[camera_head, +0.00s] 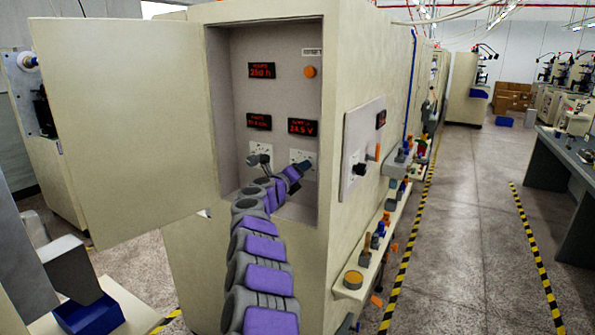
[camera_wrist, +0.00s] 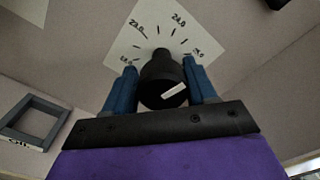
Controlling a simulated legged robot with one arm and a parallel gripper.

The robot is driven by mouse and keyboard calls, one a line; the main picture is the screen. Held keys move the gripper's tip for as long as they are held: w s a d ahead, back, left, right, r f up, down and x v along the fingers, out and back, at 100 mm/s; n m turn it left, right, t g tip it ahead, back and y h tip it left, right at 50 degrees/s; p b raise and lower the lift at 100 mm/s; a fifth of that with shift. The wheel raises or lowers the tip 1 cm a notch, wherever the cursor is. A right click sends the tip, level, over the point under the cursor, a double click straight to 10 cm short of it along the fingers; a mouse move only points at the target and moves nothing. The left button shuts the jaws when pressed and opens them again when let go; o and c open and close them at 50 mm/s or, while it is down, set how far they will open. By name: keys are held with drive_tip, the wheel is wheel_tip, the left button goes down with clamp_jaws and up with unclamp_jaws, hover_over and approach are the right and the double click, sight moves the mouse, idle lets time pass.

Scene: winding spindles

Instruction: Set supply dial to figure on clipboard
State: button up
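The supply dial is a black knob (camera_wrist: 163,79) on a white scale plate (camera_wrist: 128,45) in the wrist view. Labels 23.0 and 24.0 are readable; the outer ones are harder to read. A white mark on the knob's face runs sideways, its right end slightly higher. My gripper (camera_wrist: 162,85) has one blue finger on each side of the knob, seemingly touching it. In the head view, my gripper (camera_head: 297,171) is at the lower right plate (camera_head: 301,155) inside the cabinet. The voltage display (camera_head: 302,127) above reads about 24 V, last digit unclear. No clipboard is visible.
The cabinet door (camera_head: 125,120) stands open at left. A second knob plate (camera_head: 262,150) is left of my gripper. Other displays (camera_head: 261,71) and an orange button (camera_head: 310,71) sit above. A side panel (camera_head: 361,150) and a cluttered ledge (camera_head: 376,250) are at right. The aisle floor is clear.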

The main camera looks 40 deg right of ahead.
drive_tip(key=shift+o, duration=1.1)
drive_tip(key=shift+w+a+r, duration=0.1)
drive_tip(key=shift+w, duration=0.15)
drive_tip(key=shift+s+r, duration=0.1)
drive_tip(key=shift+r, duration=0.05)
drive_tip(key=shift+v, duration=0.75)
drive_tip(key=v, duration=1.5)
drive_tip(key=shift+s+a, duration=0.2)
drive_tip(key=shift+a, duration=0.1)
